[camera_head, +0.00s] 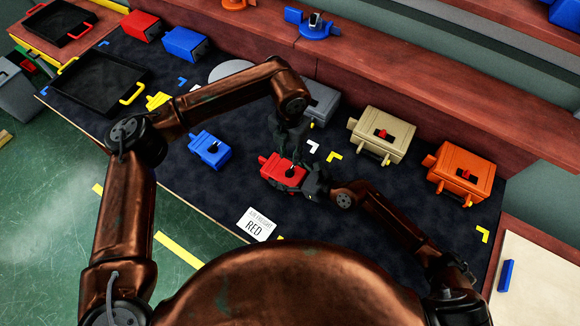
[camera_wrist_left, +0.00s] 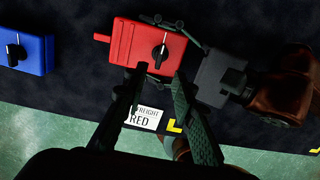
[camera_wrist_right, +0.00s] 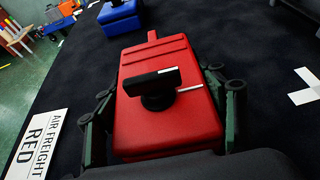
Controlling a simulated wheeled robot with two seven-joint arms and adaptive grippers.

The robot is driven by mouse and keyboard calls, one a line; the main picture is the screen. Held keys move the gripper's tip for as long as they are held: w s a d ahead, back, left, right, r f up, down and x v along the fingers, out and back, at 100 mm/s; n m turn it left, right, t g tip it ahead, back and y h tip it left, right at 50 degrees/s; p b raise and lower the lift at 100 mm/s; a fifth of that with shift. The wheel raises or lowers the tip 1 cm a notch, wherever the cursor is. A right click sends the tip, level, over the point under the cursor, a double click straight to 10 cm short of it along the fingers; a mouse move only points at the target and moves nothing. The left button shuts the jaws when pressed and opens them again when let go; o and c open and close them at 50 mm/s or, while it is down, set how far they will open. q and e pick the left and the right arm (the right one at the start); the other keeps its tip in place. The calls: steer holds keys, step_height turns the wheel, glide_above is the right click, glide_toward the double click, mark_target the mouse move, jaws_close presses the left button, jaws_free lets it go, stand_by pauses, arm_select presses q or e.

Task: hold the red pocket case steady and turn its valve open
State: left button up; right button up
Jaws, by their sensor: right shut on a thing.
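The red pocket case (camera_head: 283,171) lies on the dark mat, with a tab on one end. It also shows in the left wrist view (camera_wrist_left: 130,42) and right wrist view (camera_wrist_right: 165,130). Its valve is a black knob (camera_wrist_right: 158,88) on top with a white pointer line; a separate white mark on the case lies at a slight angle to it. My right gripper (camera_wrist_right: 162,82) is shut on the red case, one finger along each side. My left gripper (camera_wrist_left: 152,72) is open above the case, its fingers pointing down toward the valve and apart from each other.
A blue case (camera_head: 209,150) stands left of the red one. Grey (camera_head: 319,102), beige (camera_head: 381,135) and orange (camera_head: 461,172) cases stand behind and right. A card reading "AIR FREIGHT RED" (camera_head: 256,223) lies in front. A black tray (camera_head: 97,84) is at the left.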

mark_target(290, 170)
arm_select(q)
step_height(290, 170, down, 9)
steer(key=shift+r, duration=0.1)
steer(key=shift+c, duration=0.2)
jaws_close()
stand_by(0.3)
